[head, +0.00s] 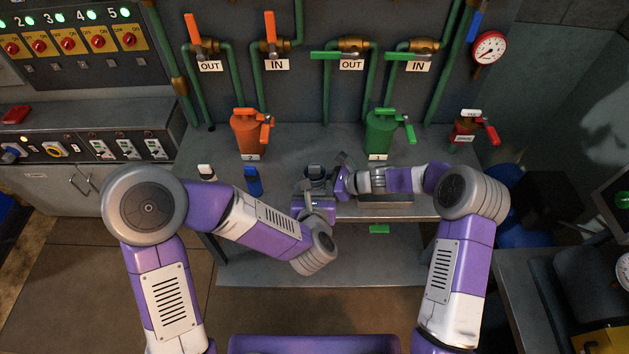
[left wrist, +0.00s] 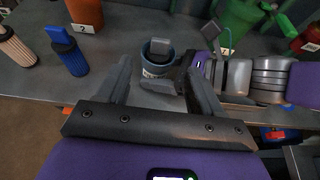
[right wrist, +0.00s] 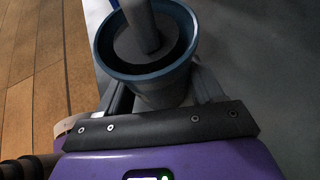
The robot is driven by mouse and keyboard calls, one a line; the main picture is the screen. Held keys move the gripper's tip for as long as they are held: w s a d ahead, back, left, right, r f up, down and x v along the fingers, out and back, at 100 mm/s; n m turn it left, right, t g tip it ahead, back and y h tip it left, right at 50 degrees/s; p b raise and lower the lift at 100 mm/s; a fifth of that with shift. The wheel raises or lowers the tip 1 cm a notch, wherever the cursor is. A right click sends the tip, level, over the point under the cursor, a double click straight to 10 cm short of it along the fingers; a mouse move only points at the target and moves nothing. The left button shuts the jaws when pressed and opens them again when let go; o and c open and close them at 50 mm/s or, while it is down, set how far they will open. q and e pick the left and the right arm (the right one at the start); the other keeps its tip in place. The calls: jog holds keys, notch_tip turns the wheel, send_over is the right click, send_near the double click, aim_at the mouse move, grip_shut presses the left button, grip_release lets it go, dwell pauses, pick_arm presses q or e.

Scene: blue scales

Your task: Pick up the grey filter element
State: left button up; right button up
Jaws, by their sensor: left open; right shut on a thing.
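A round cup with a blue-grey rim (right wrist: 152,74) stands at the front of the bench. A grey element with an upright handle-like top (right wrist: 140,28) sits inside it, taken to be the grey filter element; it also shows in the left wrist view (left wrist: 160,46). My right gripper (right wrist: 160,95) is shut on the cup's side. My left gripper (left wrist: 157,72) is open, its fingers pointing at the cup from the near side, with nothing visible between them. In the head view the cup (head: 316,172) is partly hidden by my grippers.
An orange canister (head: 247,136) and a green one (head: 380,134) stand behind, with a red-handled device (head: 466,130) at right. The bench's front edge is close.

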aim_at(314, 167)
pick_arm(q)
jog(key=x, duration=1.2)
jog(key=shift+d+r, duration=0.1)
jog(key=shift+r, duration=0.1)
grip_shut()
